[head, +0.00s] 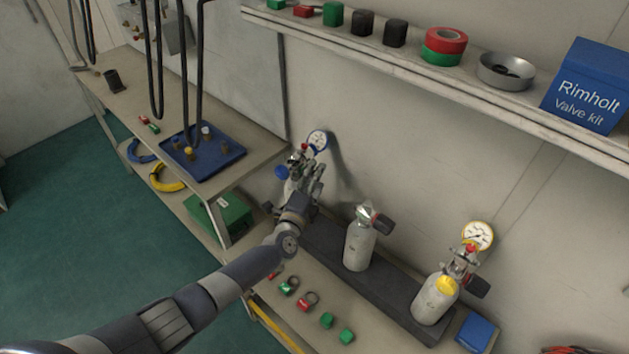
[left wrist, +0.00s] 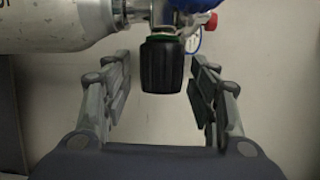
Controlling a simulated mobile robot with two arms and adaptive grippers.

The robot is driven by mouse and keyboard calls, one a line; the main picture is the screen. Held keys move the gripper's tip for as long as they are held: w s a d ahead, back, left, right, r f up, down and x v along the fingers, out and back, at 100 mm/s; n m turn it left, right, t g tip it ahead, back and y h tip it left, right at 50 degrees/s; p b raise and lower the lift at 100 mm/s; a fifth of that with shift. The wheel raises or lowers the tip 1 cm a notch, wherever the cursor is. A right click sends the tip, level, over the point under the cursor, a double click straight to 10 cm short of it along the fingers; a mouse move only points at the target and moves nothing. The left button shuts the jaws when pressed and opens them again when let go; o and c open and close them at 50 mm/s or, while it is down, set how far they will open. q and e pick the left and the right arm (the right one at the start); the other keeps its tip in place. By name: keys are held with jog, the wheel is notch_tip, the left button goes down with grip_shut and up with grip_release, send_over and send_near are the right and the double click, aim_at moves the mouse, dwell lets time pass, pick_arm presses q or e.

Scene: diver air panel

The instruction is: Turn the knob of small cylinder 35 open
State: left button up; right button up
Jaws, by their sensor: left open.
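My left gripper (head: 308,184) is at the leftmost cylinder on the bench and covers much of it in the head view. In the left wrist view the black ribbed knob (left wrist: 162,66) of its valve sits between the two open fingers, with a gap on each side. The pale cylinder body (left wrist: 55,24) lies to the left of the valve there, its marking cut off. A blue part and a red cap (left wrist: 211,22) show behind the knob. The cylinder number cannot be read. My right gripper is not in view.
Two more cylinders stand to the right: a middle one (head: 359,246) and one with a yellow collar and gauge (head: 434,299). A shelf (head: 440,87) runs above. Green and red caps (head: 304,302) lie on the bench in front. A blue tray (head: 222,161) sits at left.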

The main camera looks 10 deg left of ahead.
pick_arm(q)
jog(key=shift+w, duration=0.1)
jog(key=shift+c, duration=0.4)
jog(key=c, duration=1)
jog(key=shift+f+t+b, duration=0.3)
jog(key=shift+t+b, duration=0.2)
jog(key=shift+b, duration=0.7)
jog(key=n+t+b, duration=0.3)
jog(key=t+b, duration=0.1)
jog(key=b, duration=0.8)
jog(key=shift+t+b, duration=0.3)
jog(key=shift+t, duration=0.1)
jog(key=shift+r+n+t+b, duration=0.2)
jog(key=shift+n+t+b, duration=0.2)
jog(key=shift+b, duration=0.75)
